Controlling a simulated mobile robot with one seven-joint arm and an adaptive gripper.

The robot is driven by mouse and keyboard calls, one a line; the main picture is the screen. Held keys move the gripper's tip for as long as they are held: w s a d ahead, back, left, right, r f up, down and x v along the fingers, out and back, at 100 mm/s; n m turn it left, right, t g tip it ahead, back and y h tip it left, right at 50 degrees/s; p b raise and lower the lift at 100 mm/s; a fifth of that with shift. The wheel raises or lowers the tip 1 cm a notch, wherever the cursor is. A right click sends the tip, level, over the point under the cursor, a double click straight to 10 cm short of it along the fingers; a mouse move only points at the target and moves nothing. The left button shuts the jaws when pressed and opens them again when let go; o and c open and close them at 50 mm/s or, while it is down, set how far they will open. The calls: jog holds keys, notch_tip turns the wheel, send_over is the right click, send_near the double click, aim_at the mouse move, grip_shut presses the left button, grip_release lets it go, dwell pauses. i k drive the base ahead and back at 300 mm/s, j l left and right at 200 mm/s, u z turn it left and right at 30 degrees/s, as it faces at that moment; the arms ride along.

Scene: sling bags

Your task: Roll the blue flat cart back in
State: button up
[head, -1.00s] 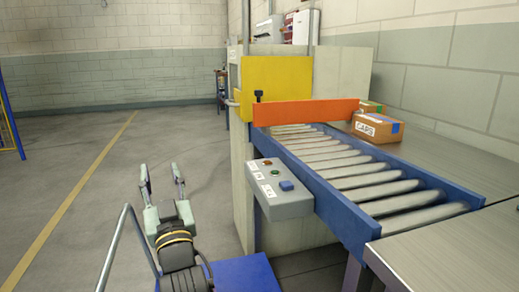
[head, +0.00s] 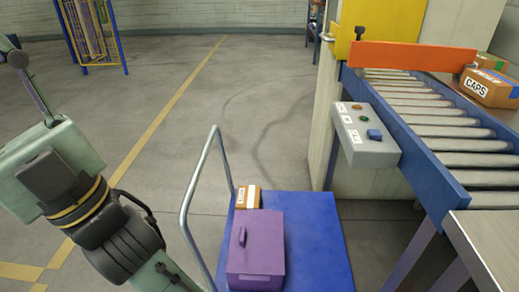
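The blue flat cart (head: 318,235) stands on the floor at the lower middle of the head view, its deck running off the bottom edge. Its bent silver handle (head: 192,185) rises along the deck's left side. A purple box (head: 257,250) with a handle and a small cardboard box (head: 248,197) sit on the deck. My gripper (head: 16,62) is at the upper left, partly cut off by the picture's edge. It is left of the cart handle and apart from it. One finger shows; the other is out of sight, so its opening cannot be judged.
A roller conveyor (head: 425,165) with blue rails and an orange bar (head: 412,55) stands on the right, with a grey control box (head: 365,135) on its near side. A CAPS carton (head: 488,86) sits beyond the rollers. Open floor with a yellow line lies left of the cart.

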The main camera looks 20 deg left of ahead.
aim_at(316, 260)
jog(key=i+j+u, duration=0.2)
jog(key=j, duration=0.25)
jog(key=j+u, duration=0.15)
jog(key=j, duration=0.3)
jog(key=i+j+u, duration=0.2)
jog(key=j, duration=0.2)
jog(key=k, duration=0.05)
